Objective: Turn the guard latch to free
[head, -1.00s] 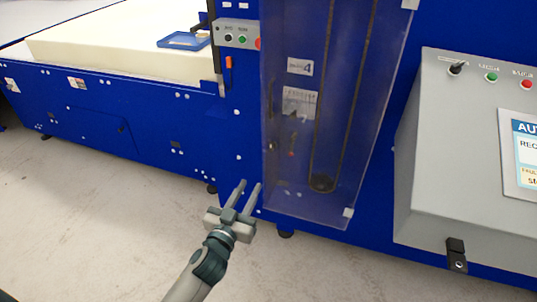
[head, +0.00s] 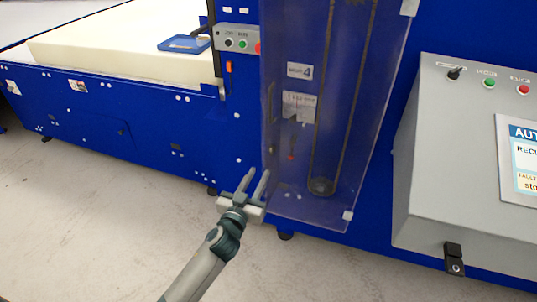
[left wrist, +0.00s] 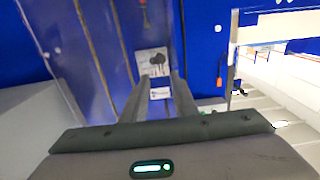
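The clear guard (head: 340,130) covers a belt on the blue machine, with a dark handle (head: 270,103) at its left edge. I cannot tell for sure which part is the latch. My left gripper (head: 256,172) is open and empty, low by the guard's lower left corner. In the left wrist view its fingers (left wrist: 160,88) are apart. My right gripper is not in view.
A grey control console (head: 450,150) with buttons and a screen stands at the right. A small button box (head: 238,42) is above the orange piece. A cream foam block (head: 120,50) lies on the machine bed at left. The floor (head: 90,220) in front is clear.

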